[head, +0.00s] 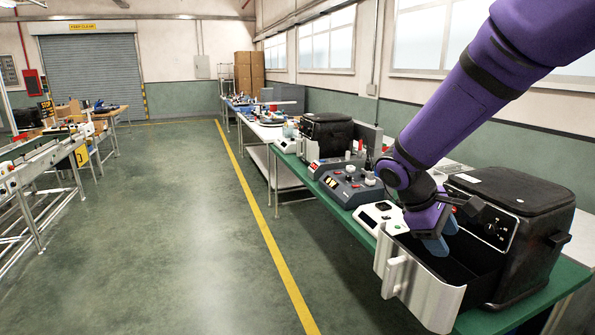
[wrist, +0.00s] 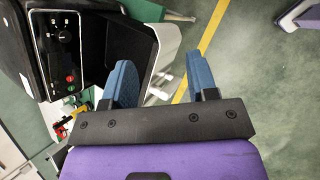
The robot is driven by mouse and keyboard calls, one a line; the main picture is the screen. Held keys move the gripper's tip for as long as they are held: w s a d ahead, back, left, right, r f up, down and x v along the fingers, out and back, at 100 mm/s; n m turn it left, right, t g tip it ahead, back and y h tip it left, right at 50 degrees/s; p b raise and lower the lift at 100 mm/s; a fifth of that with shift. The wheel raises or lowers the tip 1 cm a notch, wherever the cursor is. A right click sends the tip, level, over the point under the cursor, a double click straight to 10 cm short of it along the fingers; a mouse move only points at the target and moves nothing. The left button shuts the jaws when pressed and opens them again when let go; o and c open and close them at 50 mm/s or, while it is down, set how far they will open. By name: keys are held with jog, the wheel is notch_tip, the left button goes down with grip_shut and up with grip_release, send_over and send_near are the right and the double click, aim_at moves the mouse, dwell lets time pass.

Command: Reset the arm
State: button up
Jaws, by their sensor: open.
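My gripper (head: 440,240) is at the end of my purple arm, over the opened drawer of the black fryer on the right. The fryer (head: 515,205) has a dark body and a control panel with knobs. Its drawer (head: 432,300) is pulled out, with a silver front and a handle, and its dark inside looks empty. In the wrist view the fryer's panel (wrist: 62,55) is at upper left, and the drawer's silver front (wrist: 165,55) lies between the fingers and beyond. I cannot tell whether the fingers touch the drawer.
A green bench (head: 352,228) carries a white scale-like device (head: 383,217), a grey control box (head: 350,187) and another dark fryer (head: 327,132). A conveyor (head: 38,160) stands at left. The green floor (head: 170,230) between, with a yellow line, is clear.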

jog(key=s+r+m+t+y, duration=0.3)
jog(key=s+r, duration=0.3)
jog(key=s, duration=0.4)
jog(key=s+d+r+m+t+y, duration=0.1)
jog(key=s+r+m+t+y, duration=0.2)
jog(key=s, duration=0.8)
jog(key=shift+r+m+t+y, duration=0.35)
jog(key=shift+r+m, duration=0.95)
jog(key=shift+r, duration=0.85)
jog(key=shift+d, duration=0.15)
